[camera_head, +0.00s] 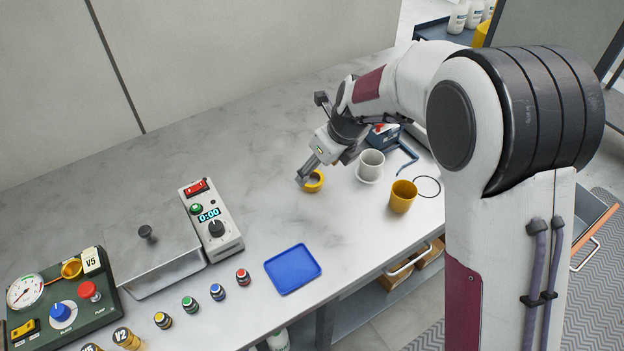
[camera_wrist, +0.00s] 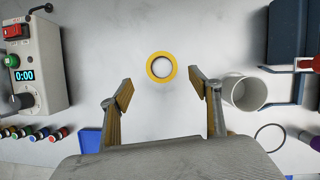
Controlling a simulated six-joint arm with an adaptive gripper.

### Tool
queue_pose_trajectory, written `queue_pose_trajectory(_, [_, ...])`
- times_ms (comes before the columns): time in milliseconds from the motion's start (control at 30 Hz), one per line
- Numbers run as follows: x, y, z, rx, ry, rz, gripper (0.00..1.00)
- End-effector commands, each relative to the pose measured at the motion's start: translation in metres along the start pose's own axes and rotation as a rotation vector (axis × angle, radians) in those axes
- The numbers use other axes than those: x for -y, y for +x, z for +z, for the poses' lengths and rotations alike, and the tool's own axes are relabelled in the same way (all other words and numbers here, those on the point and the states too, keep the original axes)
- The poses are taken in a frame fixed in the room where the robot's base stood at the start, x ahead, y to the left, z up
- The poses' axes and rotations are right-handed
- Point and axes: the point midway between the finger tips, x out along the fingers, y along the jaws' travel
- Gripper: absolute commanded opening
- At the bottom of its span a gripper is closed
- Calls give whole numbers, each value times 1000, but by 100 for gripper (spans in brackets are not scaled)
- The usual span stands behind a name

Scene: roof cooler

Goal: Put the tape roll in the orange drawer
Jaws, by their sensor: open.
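The tape roll (camera_head: 314,188) is a yellow ring lying flat on the grey worktop. In the wrist view the tape roll (camera_wrist: 161,80) lies just beyond the gap between my fingertips, roughly centred. My gripper (camera_head: 303,180) is just beside and above it in the head view and partly covers it. In the wrist view my gripper (camera_wrist: 162,86) is open, with nothing between its fingers. A drawer with an orange front (camera_head: 596,237) stands pulled out at the far right, partly behind my arm. Most of its inside is hidden.
A white cup (camera_head: 371,163) and an orange cup (camera_head: 403,197) stand right of the roll, near a black ring (camera_head: 428,187). A blue tray (camera_head: 293,269) lies at the front edge. A timer box (camera_head: 211,222) and several small bottles are left. The worktop behind is clear.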

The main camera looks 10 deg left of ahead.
Motion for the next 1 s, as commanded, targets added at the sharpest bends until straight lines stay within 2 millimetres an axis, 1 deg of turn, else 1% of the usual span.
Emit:
queue_pose_trajectory(367, [0, 3, 0, 0, 0, 0, 62])
queue_pose_trajectory(567, [2, 17, -3, -1, 1, 1, 62])
queue_pose_trajectory(800, [3, 41, -5, -2, 0, 1, 62])
queue_pose_trajectory(1000, [3, 52, -4, 0, 0, 0, 62])
